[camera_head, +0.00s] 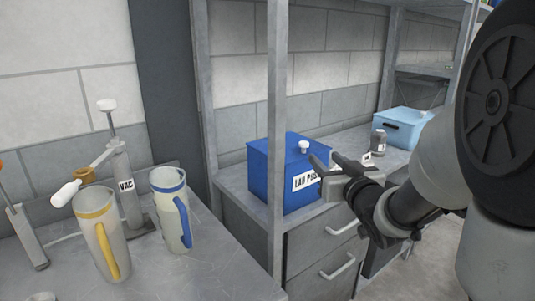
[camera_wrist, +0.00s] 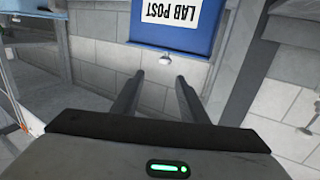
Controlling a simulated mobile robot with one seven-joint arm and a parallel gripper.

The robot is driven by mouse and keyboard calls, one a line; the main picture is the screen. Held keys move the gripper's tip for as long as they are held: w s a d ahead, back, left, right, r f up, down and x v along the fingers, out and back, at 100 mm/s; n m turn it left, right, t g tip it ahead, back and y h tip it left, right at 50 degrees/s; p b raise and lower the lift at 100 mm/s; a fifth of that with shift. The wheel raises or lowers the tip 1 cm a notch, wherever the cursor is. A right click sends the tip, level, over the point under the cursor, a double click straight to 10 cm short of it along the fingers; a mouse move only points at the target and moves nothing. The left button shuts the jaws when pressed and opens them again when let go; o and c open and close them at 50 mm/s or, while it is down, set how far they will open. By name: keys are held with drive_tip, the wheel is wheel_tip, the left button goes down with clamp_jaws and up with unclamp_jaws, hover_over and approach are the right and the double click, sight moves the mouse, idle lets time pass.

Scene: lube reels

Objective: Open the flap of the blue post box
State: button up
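The blue post box (camera_head: 262,178) stands on the grey counter behind a shelf upright, with a white "LAB POST" label on its front. A small white knob (camera_head: 304,147) shows at its top right, and I cannot make out the flap's edges. In the wrist view the box (camera_wrist: 150,35) appears upside down at the top, with the pale knob (camera_wrist: 166,58) at its edge. My gripper (camera_head: 324,164) is in front of the box's right side. In the wrist view my gripper (camera_wrist: 160,77) has its two fingers apart, with nothing between them. The knob lies just beyond the fingertips.
A grey shelf upright (camera_head: 277,120) stands before the box's left part. Grey drawers (camera_head: 322,245) with handles lie below. A light blue bin (camera_head: 405,127) and a grey bottle (camera_head: 378,142) stand further right. Two pitchers (camera_head: 104,240) (camera_head: 170,205) stand on the left bench.

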drive_tip(key=b, duration=0.1)
approach(288, 141)
drive_tip(key=shift+y, duration=0.3)
drive_tip(key=w, duration=0.1)
drive_tip(key=w+r, duration=0.1)
drive_tip(key=w, duration=0.1)
drive_tip(key=w+d+r, duration=0.1)
drive_tip(key=shift+w+r, duration=0.25)
drive_tip(key=shift+w, duration=0.05)
drive_tip(key=shift+c, duration=0.2)
clamp_jaws()
